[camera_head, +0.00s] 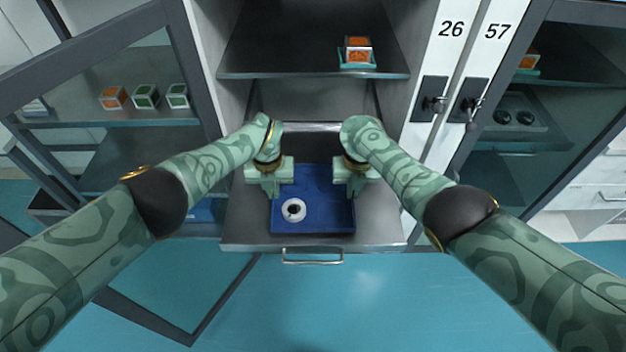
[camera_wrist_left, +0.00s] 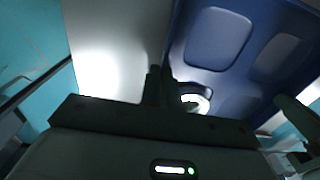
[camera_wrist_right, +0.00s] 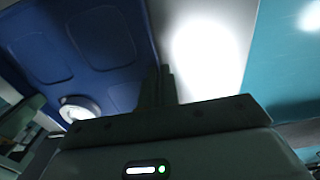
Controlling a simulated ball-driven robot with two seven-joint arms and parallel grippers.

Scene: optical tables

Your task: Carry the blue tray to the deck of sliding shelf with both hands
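The blue tray (camera_head: 335,215) lies level over the pulled-out metal deck of the sliding shelf (camera_head: 385,230). I cannot tell if it touches the deck. A white ring-shaped item with a dark centre (camera_head: 293,209) sits in the tray's front left part. My left gripper (camera_head: 271,188) is at the tray's left wall, and my right gripper (camera_head: 352,186) is at its right wall. In the wrist views, the fingers of the left (camera_wrist_left: 160,86) and of the right (camera_wrist_right: 157,86) are close together on the tray's edges.
An upper shelf (camera_head: 280,65) with an orange box (camera_head: 358,50) is above the deck. An open glass door (camera_head: 150,250) stands at left. A front handle (camera_head: 312,258) juts from the deck. Cabinets numbered 26 and 57 (camera_head: 470,60) stand at right. Bare deck shows on both sides.

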